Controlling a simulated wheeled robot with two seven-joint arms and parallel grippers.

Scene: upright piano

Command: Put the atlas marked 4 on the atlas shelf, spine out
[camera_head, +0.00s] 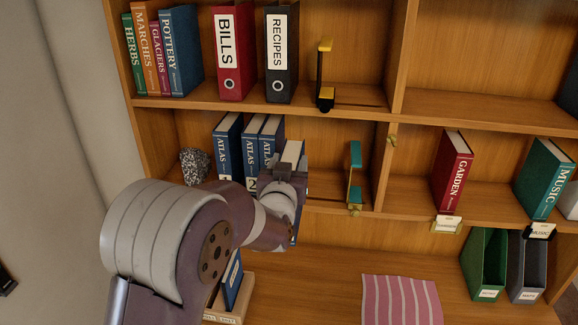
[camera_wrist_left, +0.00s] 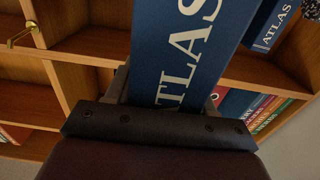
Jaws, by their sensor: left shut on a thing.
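My left gripper (camera_head: 290,170) is shut on a blue atlas (camera_head: 292,152) at the middle shelf, right of the standing atlases. In the left wrist view the held atlas (camera_wrist_left: 185,45) has its lettered spine towards the camera, between the fingers (camera_wrist_left: 168,92). Its number is hidden. On the atlas shelf (camera_head: 325,190) several blue atlases (camera_head: 227,140) stand upright, spines out; one number reads 2, others are partly covered by my arm. I cannot tell whether the held atlas touches its neighbour or the shelf board. My right gripper is not in view.
A teal bookend (camera_head: 354,175) stands right of the held atlas, with free room between. A speckled stone (camera_head: 194,165) is left of the row. The upper shelf holds a red BILLS binder (camera_head: 232,55) and a black RECIPES binder (camera_head: 281,65). A striped cloth (camera_head: 400,300) lies below.

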